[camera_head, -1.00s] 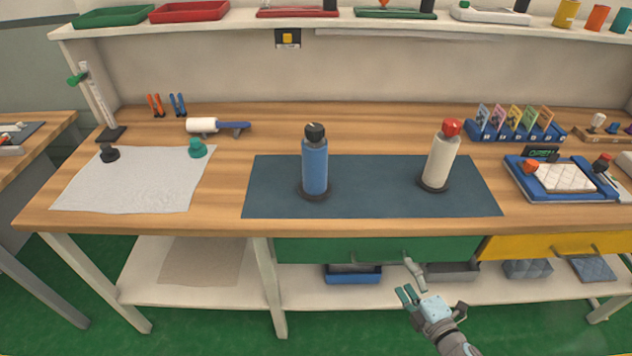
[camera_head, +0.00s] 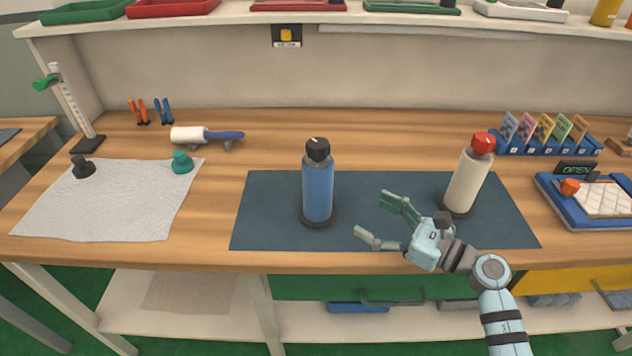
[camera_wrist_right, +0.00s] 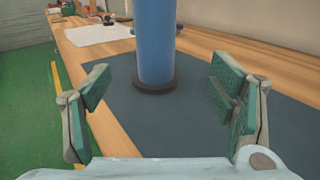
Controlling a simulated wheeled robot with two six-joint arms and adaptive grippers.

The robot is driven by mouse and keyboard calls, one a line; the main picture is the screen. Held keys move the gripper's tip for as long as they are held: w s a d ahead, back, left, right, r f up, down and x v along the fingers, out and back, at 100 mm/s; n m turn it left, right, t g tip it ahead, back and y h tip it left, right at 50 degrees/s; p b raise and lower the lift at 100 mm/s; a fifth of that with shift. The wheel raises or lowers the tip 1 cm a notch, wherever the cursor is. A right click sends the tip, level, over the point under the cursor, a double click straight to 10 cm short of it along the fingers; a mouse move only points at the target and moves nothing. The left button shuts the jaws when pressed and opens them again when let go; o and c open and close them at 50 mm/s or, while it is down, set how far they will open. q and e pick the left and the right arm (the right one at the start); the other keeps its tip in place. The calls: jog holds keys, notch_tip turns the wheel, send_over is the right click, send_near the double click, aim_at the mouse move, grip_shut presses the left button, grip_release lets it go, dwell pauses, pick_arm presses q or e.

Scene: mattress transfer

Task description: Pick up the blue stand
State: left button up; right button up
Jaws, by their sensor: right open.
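The blue stand (camera_head: 318,190), a tall blue cylinder with a black knob on top and a dark round base, stands upright on the dark blue mat (camera_head: 270,235). In the right wrist view the blue stand (camera_wrist_right: 156,45) is ahead, between the finger pads in the picture, with its top cut off. My right gripper (camera_head: 380,220) is open and empty over the mat, to the right of the blue stand and apart from it. Both green-padded fingers (camera_wrist_right: 160,95) show wide apart in the wrist view. My left gripper is not in view.
A white cylinder with a red top (camera_head: 467,182) stands on the mat, just right of my right gripper. A white cloth (camera_head: 110,205) lies at left, a roller (camera_head: 205,136) behind it. A blue card rack (camera_head: 545,143) and a blue tray (camera_head: 560,203) are at right.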

aim_at(330, 195)
jog(key=shift+w+a+r, duration=0.1)
jog(key=shift+w+a, duration=0.4)
jog(key=shift+w, duration=0.4)
jog(key=a, duration=0.1)
jog(key=w+a, duration=0.1)
jog(key=a, duration=0.1)
jog(key=w+a, duration=0.1)
jog(key=a, duration=0.1)
jog(key=shift+w+a+r, duration=0.25)
jog(key=shift+r, duration=0.1)
jog(key=x, duration=0.5)
jog(key=shift+w+a+f, duration=0.2)
jog(key=shift+a+f, duration=0.1)
jog(key=shift+f, duration=0.1)
jog(key=shift+w+a, duration=0.15)
jog(key=shift+a, duration=0.3)
jog(key=shift+d, duration=0.1)
jog(key=c, duration=1.8)
jog(key=shift+r, duration=0.15)
grip_shut()
jog(key=shift+w, duration=0.1)
